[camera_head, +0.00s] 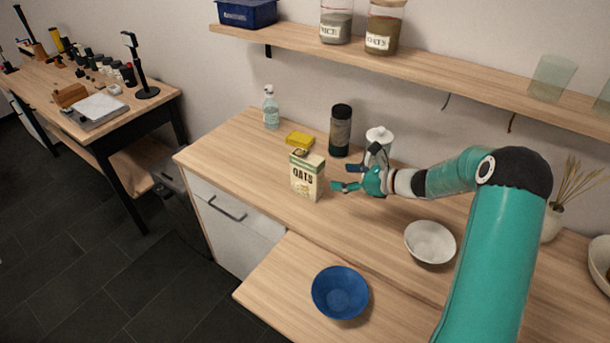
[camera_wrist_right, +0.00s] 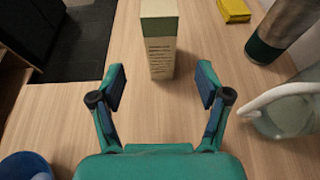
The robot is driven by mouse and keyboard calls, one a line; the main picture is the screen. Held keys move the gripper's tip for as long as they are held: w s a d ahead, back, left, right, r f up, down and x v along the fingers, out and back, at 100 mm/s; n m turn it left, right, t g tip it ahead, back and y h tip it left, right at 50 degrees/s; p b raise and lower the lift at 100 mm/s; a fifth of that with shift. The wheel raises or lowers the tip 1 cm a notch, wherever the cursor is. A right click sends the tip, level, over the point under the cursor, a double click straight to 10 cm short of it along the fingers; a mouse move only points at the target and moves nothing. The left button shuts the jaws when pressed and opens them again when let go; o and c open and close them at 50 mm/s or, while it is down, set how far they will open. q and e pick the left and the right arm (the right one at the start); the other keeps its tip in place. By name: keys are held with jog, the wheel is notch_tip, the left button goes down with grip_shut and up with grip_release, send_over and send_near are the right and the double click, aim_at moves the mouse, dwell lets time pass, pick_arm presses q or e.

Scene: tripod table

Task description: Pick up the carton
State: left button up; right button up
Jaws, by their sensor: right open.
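The carton (camera_head: 308,176) is a cream and green box labelled OATS, standing upright on the wooden counter. My right gripper (camera_head: 341,177) is open and empty just to the right of it, apart from it. In the right wrist view the carton (camera_wrist_right: 160,45) stands ahead of the open right gripper (camera_wrist_right: 160,85), centred between the line of its two fingers. Its lower part is seen in front of the fingertips. My left gripper is not in view.
A dark bottle (camera_head: 340,130) and a white-lidded jug (camera_head: 379,139) stand behind my right gripper. A yellow sponge (camera_head: 299,139) lies behind the carton. A white bowl (camera_head: 430,242) and a blue bowl (camera_head: 340,292) are nearer. A shelf (camera_head: 420,62) runs above.

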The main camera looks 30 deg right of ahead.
aim_at(321, 175)
jog(key=x, duration=0.7)
jog(key=shift+w+a+f+b, duration=0.15)
jog(key=shift+w+f+b, duration=0.05)
jog(key=shift+w+b, duration=0.15)
jog(key=shift+w+a+f, duration=0.2)
jog(key=shift+w+a, duration=0.1)
jog(key=shift+w, duration=0.35)
jog(key=p+x, duration=0.1)
jog(key=x, duration=0.3)
jog(key=shift+d, duration=0.1)
jog(key=shift+r, duration=0.1)
jog(key=shift+c, duration=0.3)
grip_shut()
jog(key=shift+r, duration=0.1)
